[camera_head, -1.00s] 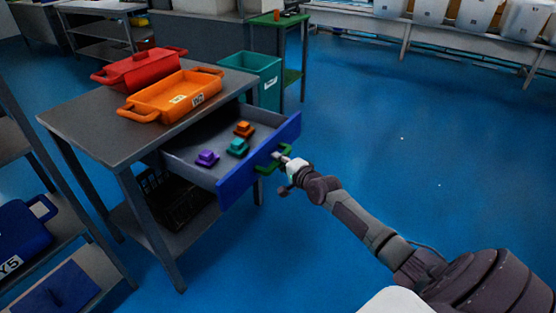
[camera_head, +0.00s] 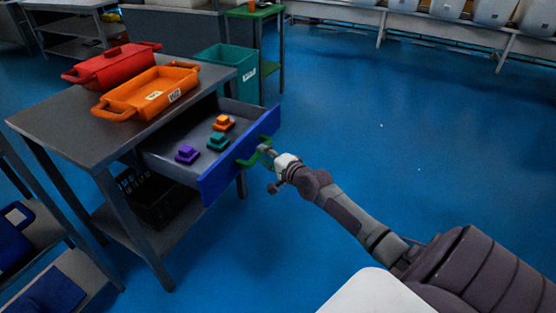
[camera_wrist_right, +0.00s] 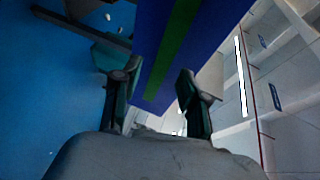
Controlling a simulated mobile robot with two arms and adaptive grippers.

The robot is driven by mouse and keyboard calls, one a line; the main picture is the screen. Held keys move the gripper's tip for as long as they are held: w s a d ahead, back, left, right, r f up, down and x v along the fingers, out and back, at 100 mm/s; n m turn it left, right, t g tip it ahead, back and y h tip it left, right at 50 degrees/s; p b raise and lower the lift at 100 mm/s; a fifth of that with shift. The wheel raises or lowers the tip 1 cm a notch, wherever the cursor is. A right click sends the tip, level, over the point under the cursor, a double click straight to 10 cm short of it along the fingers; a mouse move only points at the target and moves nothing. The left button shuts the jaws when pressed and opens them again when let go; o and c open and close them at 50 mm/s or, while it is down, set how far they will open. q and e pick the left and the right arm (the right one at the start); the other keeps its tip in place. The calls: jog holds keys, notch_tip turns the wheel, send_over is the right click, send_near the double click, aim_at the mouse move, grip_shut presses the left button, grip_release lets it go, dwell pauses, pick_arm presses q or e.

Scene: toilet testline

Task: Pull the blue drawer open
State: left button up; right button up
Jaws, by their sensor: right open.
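The blue drawer (camera_head: 217,178) stands pulled out of the grey table, its inside visible. Its front carries a green handle (camera_head: 251,160). In the drawer lie a purple piece (camera_head: 187,154), a teal piece (camera_head: 217,142) and an orange piece (camera_head: 223,123). My right gripper (camera_head: 266,152) is at the handle, in front of the drawer. In the right wrist view its fingers (camera_wrist_right: 158,95) are apart, with the green handle bar (camera_wrist_right: 172,55) and blue front between them. I cannot tell whether they touch the handle. My left gripper is not in view.
On the grey table (camera_head: 60,122) stand an orange tray (camera_head: 150,93) and a red container (camera_head: 112,65). A teal bin (camera_head: 227,68) stands behind the table. A dark crate (camera_head: 155,200) is on the shelf below. Blue floor (camera_head: 400,150) is clear to the right.

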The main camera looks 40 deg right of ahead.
jog(key=s+r, duration=0.1)
jog(key=s, duration=0.7)
jog(key=shift+s+r, duration=0.3)
